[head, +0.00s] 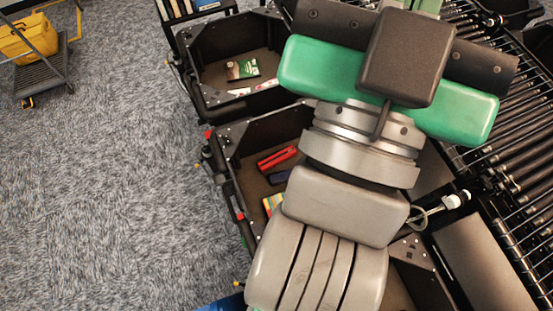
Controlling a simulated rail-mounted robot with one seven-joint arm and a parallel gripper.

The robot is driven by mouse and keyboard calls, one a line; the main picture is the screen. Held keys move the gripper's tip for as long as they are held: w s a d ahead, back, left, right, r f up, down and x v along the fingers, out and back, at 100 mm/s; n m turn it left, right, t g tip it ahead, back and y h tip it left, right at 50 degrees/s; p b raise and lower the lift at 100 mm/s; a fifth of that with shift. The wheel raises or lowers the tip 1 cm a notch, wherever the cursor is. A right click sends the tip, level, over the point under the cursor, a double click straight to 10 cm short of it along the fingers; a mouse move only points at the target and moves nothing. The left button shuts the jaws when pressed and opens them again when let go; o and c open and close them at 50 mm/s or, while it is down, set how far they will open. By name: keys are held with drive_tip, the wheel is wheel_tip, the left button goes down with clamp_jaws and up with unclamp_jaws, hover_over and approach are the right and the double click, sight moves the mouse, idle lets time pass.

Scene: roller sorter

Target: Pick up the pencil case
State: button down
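I cannot pick out the pencil case with certainty. A dark blue object (280,177), partly hidden by my arm, lies in the near black bin (232,170) and may be it. A red object (277,159), which looks like a stapler, lies just beyond it in the same bin. My gripper (390,75) is seen from behind at the upper right, above the roller side and apart from these objects. Its fingertips are hidden by its own green and grey body, so I cannot see whether it is open or holds anything.
A yellow-striped item (271,204) also lies in the near bin. A farther black bin (192,60) holds a dark green box (243,69). Black rollers (505,140) run along the right.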

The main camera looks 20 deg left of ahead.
idle(0.3)
drive_tip(key=c, duration=0.7)
unclamp_jaws()
